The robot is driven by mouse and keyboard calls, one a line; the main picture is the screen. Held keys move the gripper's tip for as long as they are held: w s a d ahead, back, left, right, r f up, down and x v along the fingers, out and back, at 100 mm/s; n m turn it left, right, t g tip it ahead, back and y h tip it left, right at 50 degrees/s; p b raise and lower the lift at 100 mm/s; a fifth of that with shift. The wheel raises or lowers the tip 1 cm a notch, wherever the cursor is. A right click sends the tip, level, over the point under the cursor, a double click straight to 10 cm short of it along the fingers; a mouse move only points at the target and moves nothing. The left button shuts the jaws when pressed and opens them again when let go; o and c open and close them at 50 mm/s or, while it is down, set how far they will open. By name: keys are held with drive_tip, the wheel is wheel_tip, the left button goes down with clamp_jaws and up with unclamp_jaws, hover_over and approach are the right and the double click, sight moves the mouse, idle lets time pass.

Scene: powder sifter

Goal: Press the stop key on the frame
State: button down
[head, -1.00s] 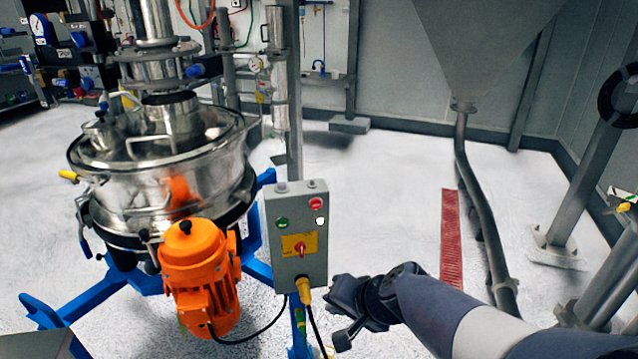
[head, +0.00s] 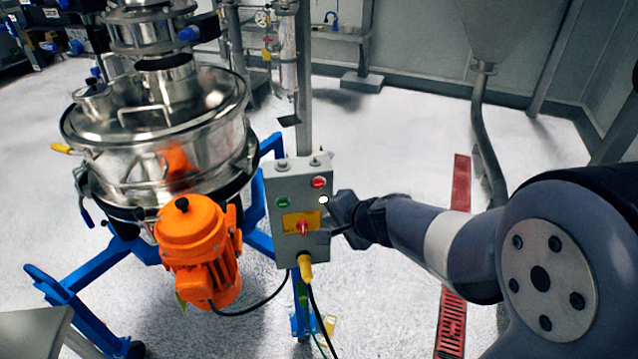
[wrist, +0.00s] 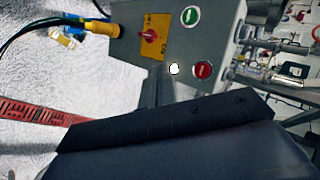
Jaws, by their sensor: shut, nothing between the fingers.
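The stop key looks to be the red round button (head: 319,183) at the upper right of the grey control box (head: 273,228) on the sifter frame. It also shows in the wrist view (wrist: 203,70), uncovered. A green button (head: 283,202) sits left of it, a small white disc (head: 324,199) below it, and a red knob (head: 303,228) on a yellow plate lower down. My gripper (head: 338,213) is shut and empty, close to the right edge of the box, lower than the red button. I cannot tell whether it touches the box.
The steel sifter (head: 150,150) with its orange motor (head: 195,245) stands left of the box on blue legs (head: 85,310). Cables hang from a yellow plug (head: 305,268) under the box. Open floor and a red floor grate (head: 452,322) lie to the right.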

drive_tip(key=p, duration=0.2)
approach(317, 189)
drive_tip(key=shift+s+f+x, duration=0.15)
drive_tip(key=shift+x, duration=0.7)
drive_tip(key=shift+s+f+x, duration=0.1)
drive_tip(key=shift+s+x, duration=0.05)
drive_tip(key=shift+x, duration=0.75)
drive_tip(key=shift+s+f+x, duration=0.15)
drive_tip(key=shift+x, duration=0.7)
drive_tip(key=shift+w+a, duration=0.15)
drive_tip(key=shift+w, duration=0.25)
drive_tip(key=shift+w+a, duration=0.15)
drive_tip(key=shift+w, duration=0.25)
idle(0.3)
idle(0.3)
drive_tip(key=shift+s+d+b, duration=0.2)
drive_tip(key=shift+s+b, duration=0.15)
drive_tip(key=shift+s, duration=0.45)
drive_tip(key=shift+s, duration=0.1)
